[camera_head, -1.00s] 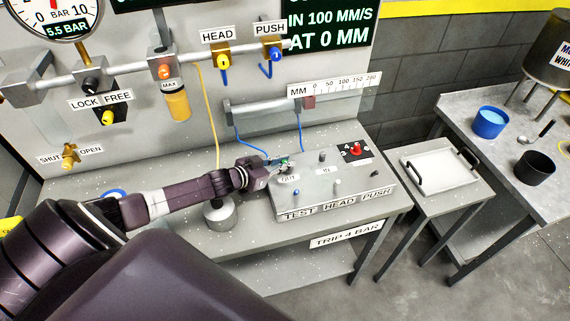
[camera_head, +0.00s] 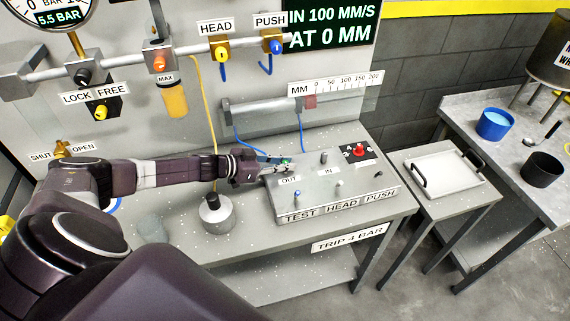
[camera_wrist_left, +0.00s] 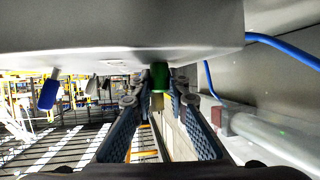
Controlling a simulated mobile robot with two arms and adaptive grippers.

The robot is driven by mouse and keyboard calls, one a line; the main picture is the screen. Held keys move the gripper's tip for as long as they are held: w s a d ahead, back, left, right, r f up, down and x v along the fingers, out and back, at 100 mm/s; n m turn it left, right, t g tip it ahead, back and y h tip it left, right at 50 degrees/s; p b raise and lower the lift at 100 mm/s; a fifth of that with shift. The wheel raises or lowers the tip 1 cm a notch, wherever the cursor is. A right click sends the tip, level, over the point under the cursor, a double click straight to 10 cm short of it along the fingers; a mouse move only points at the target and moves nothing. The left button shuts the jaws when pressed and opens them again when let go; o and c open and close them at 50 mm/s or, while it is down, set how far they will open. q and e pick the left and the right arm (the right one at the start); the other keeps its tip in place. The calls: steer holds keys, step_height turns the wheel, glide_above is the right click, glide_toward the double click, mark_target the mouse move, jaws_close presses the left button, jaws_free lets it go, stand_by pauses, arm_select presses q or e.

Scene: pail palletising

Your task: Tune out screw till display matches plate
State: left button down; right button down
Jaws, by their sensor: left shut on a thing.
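The test box (camera_head: 335,202) labelled TEST, HEAD and PUSH stands on the bench. My left gripper (camera_head: 272,163) is at its left end, above the OUT label (camera_head: 290,180). It is shut on the green-topped OUT screw, whose green part (camera_wrist_left: 159,76) shows between the fingers in the left wrist view. The IN label (camera_head: 328,171) is on the box to the right. The dark display (camera_head: 330,25) reads "IN 100 MM/S AT 0 MM"; its top is cut off. The plate (camera_head: 350,237) on the bench edge reads "TRIP 4 BAR". My right gripper is out of view.
A cylinder with an MM scale (camera_head: 333,88) is on the panel behind; its red marker (camera_head: 310,101) is near 0. A grey knobbed weight (camera_head: 217,214) stands below my left forearm. A side table with a white tray (camera_head: 436,169) is to the right.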

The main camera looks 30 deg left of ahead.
arm_select(q)
steer(key=c, duration=1.8)
jaws_free()
steer(key=shift+c, duration=0.2)
steer(key=shift+s+a, duration=0.1)
steer(key=v, duration=1.1)
steer(key=shift+s+a+r, duration=0.2)
steer(key=shift+s, duration=0.05)
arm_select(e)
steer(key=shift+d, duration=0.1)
